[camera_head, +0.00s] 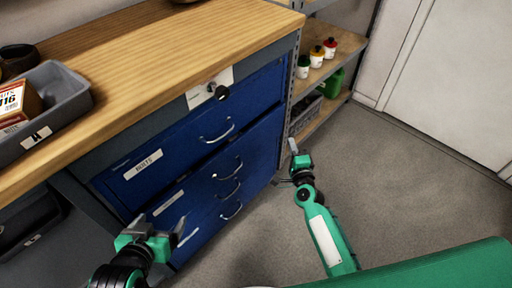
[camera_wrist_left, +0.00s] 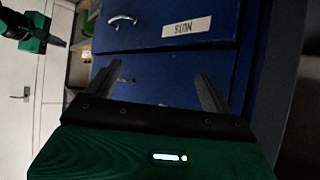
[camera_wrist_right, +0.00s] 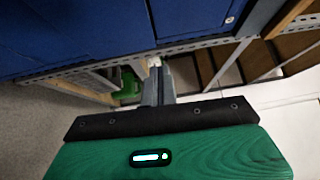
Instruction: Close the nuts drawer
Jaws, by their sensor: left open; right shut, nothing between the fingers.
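The nuts drawer (camera_wrist_left: 145,36) has a blue front, a white label reading NUTS upside down and a metal handle (camera_wrist_left: 122,18) in the left wrist view. In the head view the top drawer's label (camera_head: 143,165) seems to read BOLTS; the lower label (camera_head: 168,202) is too small to read. I cannot tell how far the nuts drawer stands out. My left gripper (camera_head: 180,230) is open and empty, close to the lower left of the drawer fronts. My right gripper (camera_head: 293,148) is shut and empty, beside the cabinet's right corner.
A wooden worktop (camera_head: 150,60) covers the cabinet, with a grey bin (camera_head: 75,90) at left. A shelf rack (camera_head: 345,50) with several small bottles and a green can (camera_head: 333,83) stands right of the cabinet. The grey floor (camera_head: 420,175) is clear at right.

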